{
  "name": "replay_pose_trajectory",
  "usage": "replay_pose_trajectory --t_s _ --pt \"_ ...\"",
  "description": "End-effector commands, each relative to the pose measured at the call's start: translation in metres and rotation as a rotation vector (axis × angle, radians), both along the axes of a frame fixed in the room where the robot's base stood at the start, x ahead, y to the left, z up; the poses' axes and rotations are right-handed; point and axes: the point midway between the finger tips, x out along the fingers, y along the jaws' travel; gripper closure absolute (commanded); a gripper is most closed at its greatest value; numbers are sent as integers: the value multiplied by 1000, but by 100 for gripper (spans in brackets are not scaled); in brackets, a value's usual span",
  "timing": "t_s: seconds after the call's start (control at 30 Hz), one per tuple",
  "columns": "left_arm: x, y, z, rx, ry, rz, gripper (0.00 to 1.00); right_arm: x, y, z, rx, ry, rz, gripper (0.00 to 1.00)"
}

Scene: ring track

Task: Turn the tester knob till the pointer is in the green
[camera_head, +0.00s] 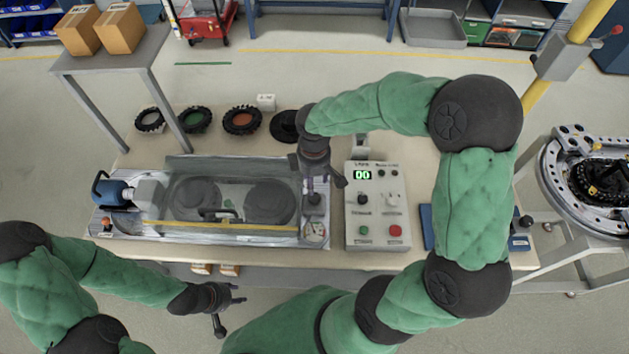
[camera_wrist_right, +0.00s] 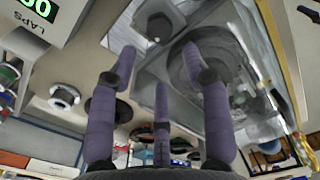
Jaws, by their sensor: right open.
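The tester (camera_head: 130,222) is a long metal bench unit with two dark discs under a clear cover. Its dark knob (camera_head: 314,203) stands at the right end; a dark round knob (camera_wrist_right: 158,27) on a light block shows beyond the fingers in the right wrist view. A small white dial (camera_head: 315,232) sits below the knob; its pointer is too small to read. My right gripper (camera_head: 322,180) is open, pointing down just above the knob, with nothing between its fingers (camera_wrist_right: 160,65). My left gripper (camera_head: 228,306) is open and empty in front of the table.
A control box (camera_head: 376,245) with a green "00" display, knobs and buttons stands close right of the tester. Several black-rimmed wheels (camera_head: 242,120) lie behind it. A grey stand with cartons (camera_head: 120,28) rises at back left. A yellow post (camera_head: 540,98) stands at right.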

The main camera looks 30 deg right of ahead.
Motion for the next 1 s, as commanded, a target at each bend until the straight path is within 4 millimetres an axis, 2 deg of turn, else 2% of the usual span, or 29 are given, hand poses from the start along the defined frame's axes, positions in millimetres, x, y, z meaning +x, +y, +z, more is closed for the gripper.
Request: replay_pose_trajectory --t_s 0.13,0.23,0.5,0.7,1.0 --pt "0 0 -2 0 1 0 60 -1 0 -6 1 2 0 51" --pt "-1 0 -5 0 1 1 60 -1 0 -18 0 4 -1 51" --pt "0 0 -17 0 1 0 60 -1 0 -66 1 4 -1 51" --pt "0 0 -24 0 1 0 60 -1 0 -94 1 2 -2 51" --pt "-1 0 -26 0 1 0 60 -1 0 -109 1 1 -1 51"
